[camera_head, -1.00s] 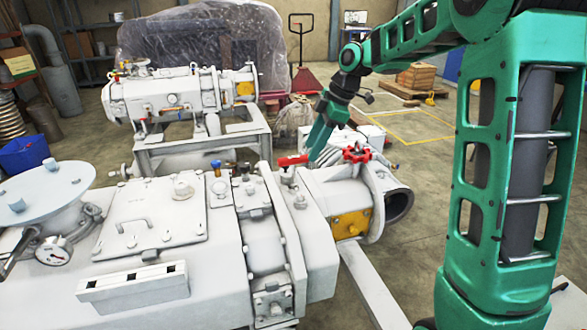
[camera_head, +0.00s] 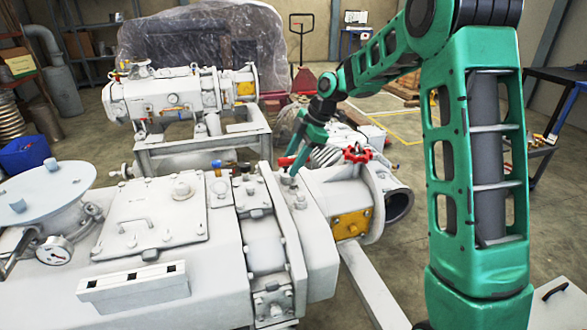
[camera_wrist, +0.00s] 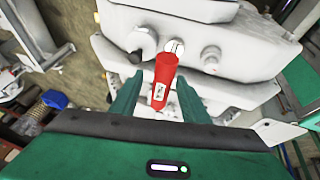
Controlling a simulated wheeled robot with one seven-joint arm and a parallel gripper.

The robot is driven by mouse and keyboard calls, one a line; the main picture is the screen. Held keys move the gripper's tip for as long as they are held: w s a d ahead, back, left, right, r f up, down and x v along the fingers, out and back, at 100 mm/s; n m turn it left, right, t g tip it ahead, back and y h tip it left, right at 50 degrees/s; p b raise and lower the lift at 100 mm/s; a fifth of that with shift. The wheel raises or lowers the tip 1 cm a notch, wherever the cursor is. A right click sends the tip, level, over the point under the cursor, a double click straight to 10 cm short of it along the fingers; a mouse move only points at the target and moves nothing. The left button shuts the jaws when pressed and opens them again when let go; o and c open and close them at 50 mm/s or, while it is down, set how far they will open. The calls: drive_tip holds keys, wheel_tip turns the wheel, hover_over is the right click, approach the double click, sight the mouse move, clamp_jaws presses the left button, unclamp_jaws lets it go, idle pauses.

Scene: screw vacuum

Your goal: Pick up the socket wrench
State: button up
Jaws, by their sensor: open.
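The socket wrench has a red handle (camera_wrist: 163,85) and appears seated at its far end on the top of the grey vacuum machine (camera_wrist: 222,50). In the wrist view the handle points toward me, between my two green fingers. My gripper (camera_wrist: 159,88) is open, with a finger on either side of the handle; whether they touch it I cannot tell. In the head view my gripper (camera_head: 295,168) is low over the machine's top, and only a bit of the red handle (camera_head: 284,161) shows beside it. The rest of the wrench is hidden.
A second grey machine (camera_head: 150,97) is behind. A dark table (camera_head: 560,76) is at the right.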

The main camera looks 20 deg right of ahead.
drive_tip(key=shift+x, duration=2)
drive_tip(key=shift+d, duration=0.15)
clamp_jaws()
drive_tip(key=shift+r, duration=0.7)
wheel_tip(320, 180, up, 2)
drive_tip(key=shift+r, duration=0.2)
drive_tip(key=s+a+r, duration=0.4)
drive_tip(key=a+r, duration=0.3)
drive_tip(key=a, duration=0.4)
drive_tip(key=shift+r, duration=0.1)
